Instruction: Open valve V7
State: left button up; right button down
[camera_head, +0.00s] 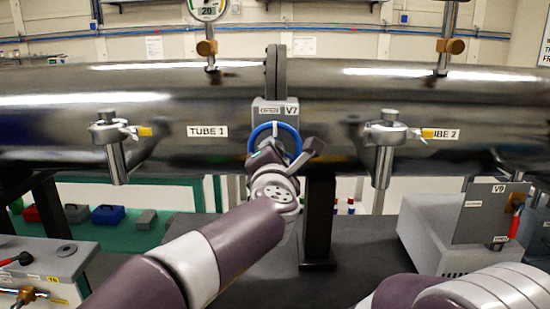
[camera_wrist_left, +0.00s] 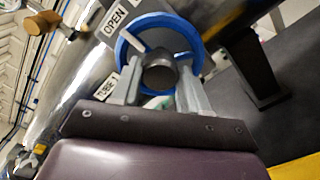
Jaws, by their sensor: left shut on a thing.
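Valve V7 (camera_head: 275,108) is a grey box labelled V7 on the large metal tube, with a blue handwheel (camera_head: 254,133) on its front. My left gripper (camera_head: 286,155) is at the handwheel, reaching up from below. In the left wrist view the blue wheel (camera_wrist_left: 160,18) has pale spokes and a dark round hub (camera_wrist_left: 160,75). The two fingers of my left gripper (camera_wrist_left: 159,92) stand either side of that hub, shut on the handwheel. The fingers and wrist hide the wheel's lower part in the head view. My right arm shows at bottom right, but its gripper is out of view.
An OPEN label (camera_wrist_left: 115,17) shows beside the wheel. Clamps with yellow tabs flank the valve on the left (camera_head: 115,135) and right (camera_head: 388,135). A black post (camera_head: 319,215) stands below the tube. A V9 box (camera_head: 485,213) stands at right, a V8 box (camera_head: 45,270) at lower left.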

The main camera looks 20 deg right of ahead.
pick_arm(q)
jog(key=shift+f, duration=0.25)
jog(key=o, duration=1)
jog(key=shift+o, duration=0.2)
jog(key=shift+r, duration=0.1)
jog(key=shift+s, duration=0.1)
jog(key=b+v, duration=0.1)
jog(key=v, duration=1.1)
jog(key=shift+s+b, duration=0.25)
jog(key=shift+b, duration=0.15)
jog(key=shift+a, duration=0.1)
